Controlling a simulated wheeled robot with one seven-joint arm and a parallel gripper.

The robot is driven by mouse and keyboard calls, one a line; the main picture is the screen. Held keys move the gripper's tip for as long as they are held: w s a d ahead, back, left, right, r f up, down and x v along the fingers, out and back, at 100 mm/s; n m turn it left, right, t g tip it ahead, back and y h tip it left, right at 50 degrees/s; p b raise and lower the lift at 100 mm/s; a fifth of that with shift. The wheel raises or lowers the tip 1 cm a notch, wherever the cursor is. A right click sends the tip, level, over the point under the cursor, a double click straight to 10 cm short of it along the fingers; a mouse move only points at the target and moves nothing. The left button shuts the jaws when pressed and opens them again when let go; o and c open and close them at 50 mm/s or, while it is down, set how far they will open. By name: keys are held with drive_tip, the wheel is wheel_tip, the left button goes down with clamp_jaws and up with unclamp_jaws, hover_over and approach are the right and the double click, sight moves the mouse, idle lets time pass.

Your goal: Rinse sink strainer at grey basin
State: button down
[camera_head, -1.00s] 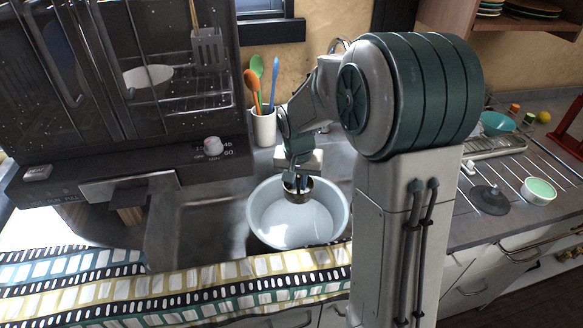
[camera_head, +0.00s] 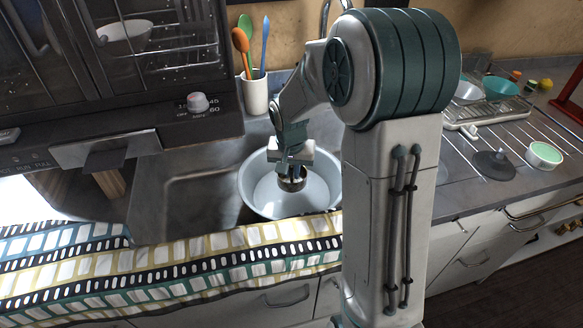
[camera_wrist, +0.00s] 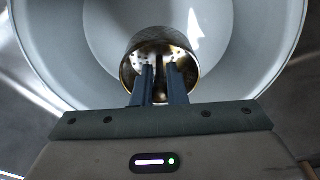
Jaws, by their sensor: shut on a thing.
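The sink strainer (camera_head: 292,183) is a small round metal cup with a brassy rim. In the wrist view the strainer (camera_wrist: 184,57) shows holes in its inner wall. My gripper (camera_head: 292,172) is shut on it, and the dark fingers (camera_wrist: 162,85) reach over its near side. The grey basin (camera_head: 257,200) is a wide, round, pale bowl standing in the sink. The strainer is over the inside of the basin, within its rim in both views. I cannot tell whether it touches the basin's floor. The basin (camera_wrist: 270,70) also surrounds the strainer in the wrist view.
A metal sink (camera_head: 190,195) lies around and left of the basin. A utensil cup (camera_head: 256,96) stands behind. A striped cloth (camera_head: 200,262) hangs along the front edge. A dark drain stopper (camera_head: 493,164) and a green-rimmed bowl (camera_head: 544,155) sit on the right counter.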

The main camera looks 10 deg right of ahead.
drive_tip(key=shift+f+b, duration=2.15)
drive_tip(key=shift+f, duration=1.1)
drive_tip(key=shift+r+p, duration=4.8)
drive_tip(key=shift+r, duration=1.8)
drive_tip(key=shift+r+p, duration=1.45)
drive_tip(key=shift+r, duration=0.55)
